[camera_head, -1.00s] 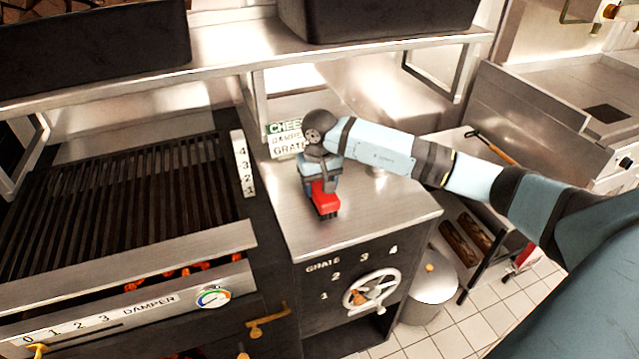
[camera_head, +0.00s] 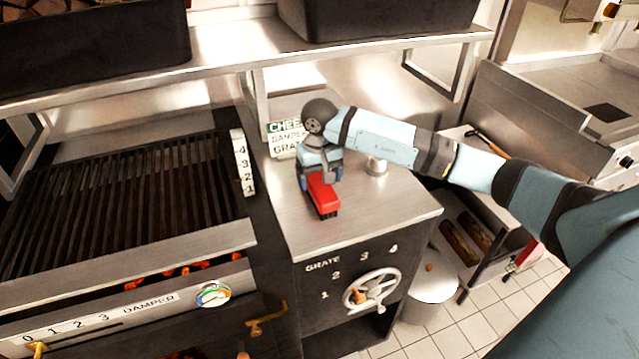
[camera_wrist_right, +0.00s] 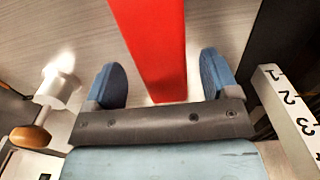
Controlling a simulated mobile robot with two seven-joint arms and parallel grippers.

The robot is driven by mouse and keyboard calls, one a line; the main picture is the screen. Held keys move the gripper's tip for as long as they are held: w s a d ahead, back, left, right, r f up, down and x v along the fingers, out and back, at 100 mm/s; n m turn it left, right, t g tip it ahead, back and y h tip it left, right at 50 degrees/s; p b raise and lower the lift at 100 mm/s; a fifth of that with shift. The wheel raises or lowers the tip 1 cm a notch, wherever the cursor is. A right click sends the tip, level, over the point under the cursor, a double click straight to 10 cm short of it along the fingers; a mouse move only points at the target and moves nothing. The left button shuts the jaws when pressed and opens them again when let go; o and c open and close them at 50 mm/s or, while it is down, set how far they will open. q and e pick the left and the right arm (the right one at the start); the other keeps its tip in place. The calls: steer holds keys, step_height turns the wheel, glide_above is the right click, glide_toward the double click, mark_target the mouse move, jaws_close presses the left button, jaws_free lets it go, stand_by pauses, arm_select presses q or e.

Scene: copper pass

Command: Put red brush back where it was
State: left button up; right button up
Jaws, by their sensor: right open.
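The red brush (camera_head: 323,193) lies on the steel counter top (camera_head: 360,215) right of the grill, its dark bristles toward the counter's front edge. My right gripper (camera_head: 318,180) is at the brush's rear end, low over the counter. In the right wrist view the red brush (camera_wrist_right: 155,50) runs between the two blue fingers of my right gripper (camera_wrist_right: 168,82). The fingers are open, with a gap on both sides of the brush. My left gripper is in neither view.
The grill grate (camera_head: 120,195) is left of the counter, with a numbered plate (camera_head: 242,162) between them. A sign (camera_head: 285,138) stands at the counter's back. A small metal knob (camera_head: 376,166) is right of the gripper. A shelf (camera_head: 240,62) crosses above.

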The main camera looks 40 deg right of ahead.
mark_target(319, 183)
step_height(319, 183, up, 10)
steer(key=b, duration=0.1)
steer(key=shift+a+f, duration=0.1)
stand_by(0.5)
